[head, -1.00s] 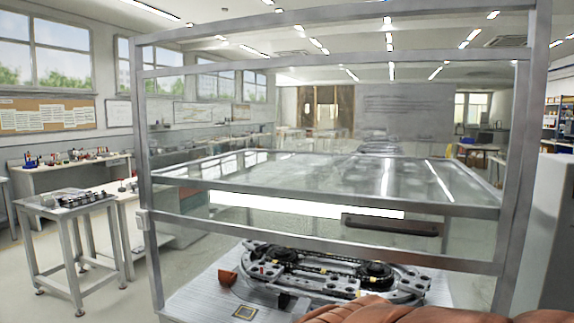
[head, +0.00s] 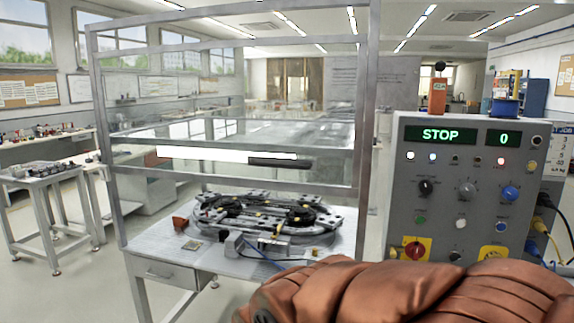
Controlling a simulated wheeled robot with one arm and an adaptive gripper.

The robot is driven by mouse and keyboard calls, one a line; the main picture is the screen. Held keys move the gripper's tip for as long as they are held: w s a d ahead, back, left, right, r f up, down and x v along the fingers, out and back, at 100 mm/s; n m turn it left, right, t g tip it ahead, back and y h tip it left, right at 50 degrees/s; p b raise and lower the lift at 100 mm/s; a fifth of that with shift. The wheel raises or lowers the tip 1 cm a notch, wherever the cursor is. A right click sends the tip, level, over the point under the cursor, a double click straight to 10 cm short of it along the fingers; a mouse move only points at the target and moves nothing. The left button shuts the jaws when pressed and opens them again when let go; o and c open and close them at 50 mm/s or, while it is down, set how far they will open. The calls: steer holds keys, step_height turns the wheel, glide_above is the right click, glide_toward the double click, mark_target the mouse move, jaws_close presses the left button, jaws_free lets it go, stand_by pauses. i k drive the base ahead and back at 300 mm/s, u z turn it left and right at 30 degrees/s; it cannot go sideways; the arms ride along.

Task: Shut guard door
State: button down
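The guard door (head: 226,152) is a clear panel in a grey metal frame, with a black handle bar (head: 280,163) on its lower rail. It hangs in the guard frame (head: 367,120) above the ring track. Below its lower rail there is an open gap, and the ring track (head: 275,218) shows through it on the metal table. I cannot tell how the panel is tilted. My arm, in a brown padded cover, crosses the lower right of the head view. My gripper is not in view.
A grey control box (head: 462,195) stands right of the guard, its display reading STOP and 0. An orange object and a blue spool (head: 505,107) sit on top. A small metal table (head: 50,180) with parts stands at left.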

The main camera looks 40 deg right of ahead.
mark_target(331, 190)
steer(key=u, duration=0.85)
steer(key=i, duration=1.3)
steer(key=z, duration=0.95)
steer(key=i, duration=0.8)
steer(key=z, duration=0.85)
